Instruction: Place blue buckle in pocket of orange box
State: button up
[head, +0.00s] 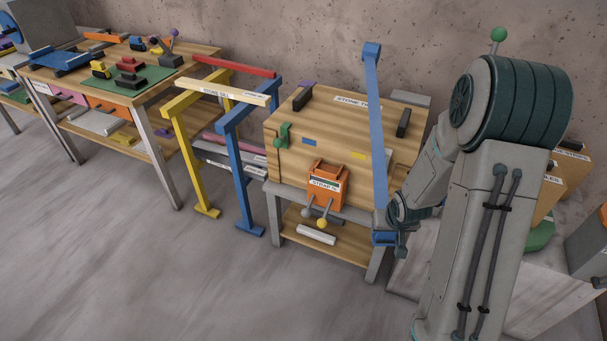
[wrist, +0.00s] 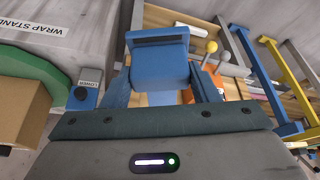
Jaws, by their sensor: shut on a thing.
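The blue buckle (head: 383,239) is a blocky piece at the lower end of a long blue strap (head: 377,130). My gripper (head: 397,238) is shut on the buckle, to the right of the crate's front. In the wrist view the buckle (wrist: 160,62) sits between my blue fingers (wrist: 160,88). The orange box (head: 327,188) hangs on the front of a wooden crate (head: 345,125), left of my gripper and apart from it. It has a white label; the inside of its pocket is not clearly visible. Part of its orange shows in the wrist view (wrist: 216,83).
The crate stands on a grey-legged bench (head: 375,262) with a white roll (head: 316,234) on its lower shelf. Two knobbed levers (head: 321,221) stick out below the orange box. Yellow and blue trestles (head: 240,165) stand left. Floor in front is clear.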

aim_at(329, 169)
jog(key=u, duration=1.4)
jog(key=i, duration=1.5)
jog(key=z, duration=2.15)
